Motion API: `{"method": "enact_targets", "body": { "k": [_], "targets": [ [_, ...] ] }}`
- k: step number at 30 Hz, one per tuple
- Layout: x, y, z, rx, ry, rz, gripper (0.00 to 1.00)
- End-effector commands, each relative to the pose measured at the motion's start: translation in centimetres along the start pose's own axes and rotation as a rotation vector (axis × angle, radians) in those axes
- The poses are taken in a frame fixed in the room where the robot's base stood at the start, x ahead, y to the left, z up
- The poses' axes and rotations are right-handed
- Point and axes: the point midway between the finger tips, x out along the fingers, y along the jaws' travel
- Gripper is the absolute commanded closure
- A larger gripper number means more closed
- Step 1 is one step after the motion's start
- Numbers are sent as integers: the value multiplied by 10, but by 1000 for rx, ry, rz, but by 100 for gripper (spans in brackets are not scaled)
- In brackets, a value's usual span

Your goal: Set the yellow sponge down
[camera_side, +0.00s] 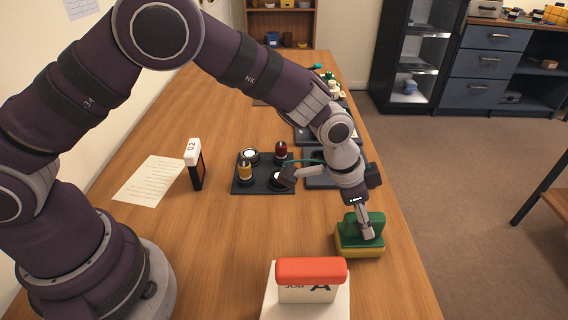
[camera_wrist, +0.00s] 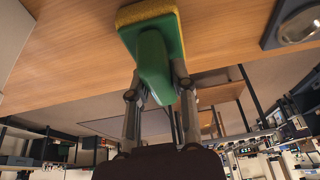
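The yellow sponge (camera_side: 358,252) has a green top layer and a raised green grip. It is at the right side of the wooden table, level, with its yellow side down; whether it touches the table or hovers just above is hard to tell. My gripper (camera_side: 366,226) points down onto it with its fingers at the green grip. In the wrist view the sponge (camera_wrist: 142,14) shows at the top, and its green grip lies between the two fingers of my gripper (camera_wrist: 156,78), which appear closed on it.
A white box with a red top (camera_side: 311,271) stands just in front of the sponge. A dark tray (camera_side: 240,184) with several lens parts lies to the left, with a black-and-white upright block (camera_side: 194,163) and paper (camera_side: 150,181) beyond. The table's right edge is close to the sponge.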

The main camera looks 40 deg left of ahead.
Motion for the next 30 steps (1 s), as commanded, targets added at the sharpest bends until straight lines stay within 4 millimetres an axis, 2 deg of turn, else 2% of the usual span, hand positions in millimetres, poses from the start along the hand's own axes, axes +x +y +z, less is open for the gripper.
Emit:
{"method": "enact_targets", "body": {
  "k": [1, 6, 14, 17, 20, 27, 30],
  "targets": [
    [0, 0, 0, 0, 0, 0, 71],
    [0, 0, 0, 0, 0, 0, 51],
    [-1, 0, 0, 0, 0, 0, 51],
    [-9, 0, -2, 0, 2, -1, 51],
    [-26, -1, -2, -1, 4, -2, 51],
    [-87, 0, -2, 0, 6, -2, 51],
    [-107, 0, -2, 0, 4, -2, 51]
  ]
}}
